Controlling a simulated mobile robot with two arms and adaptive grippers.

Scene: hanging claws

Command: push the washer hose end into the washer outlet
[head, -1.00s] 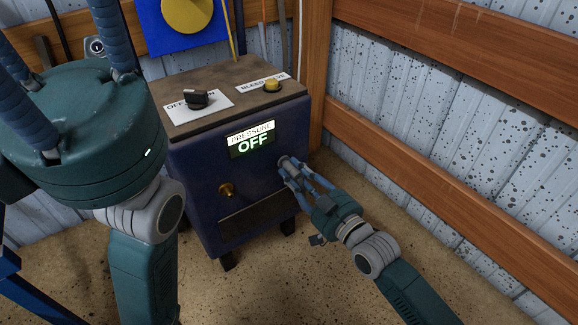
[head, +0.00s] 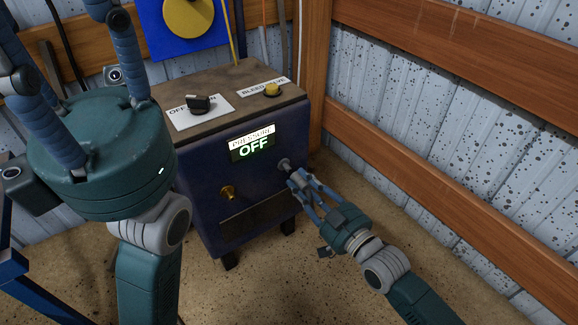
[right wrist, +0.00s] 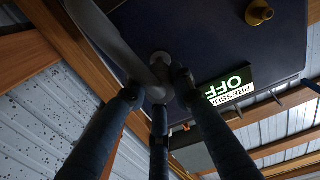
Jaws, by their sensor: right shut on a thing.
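The washer (head: 210,155) is a dark blue box with a brown top and a lit PRESSURE OFF display. A brass fitting (head: 228,192) and a short grey round outlet (head: 284,164) are on its front. The brass fitting also shows in the right wrist view (right wrist: 258,12). My right gripper (head: 296,180) is shut just in front of the grey outlet. In the right wrist view a grey hose (right wrist: 112,40) runs to its fingertips (right wrist: 160,88). I cannot tell whether the hose end sits in the outlet. My left gripper (head: 75,65) is open and empty, fingers spread.
A black knob (head: 199,104) and a yellow bleed valve button (head: 272,90) are on the washer top. A blue panel with a yellow disc (head: 188,18) stands behind. A wooden-railed metal wall (head: 450,130) bounds the right. Floor is clear in front.

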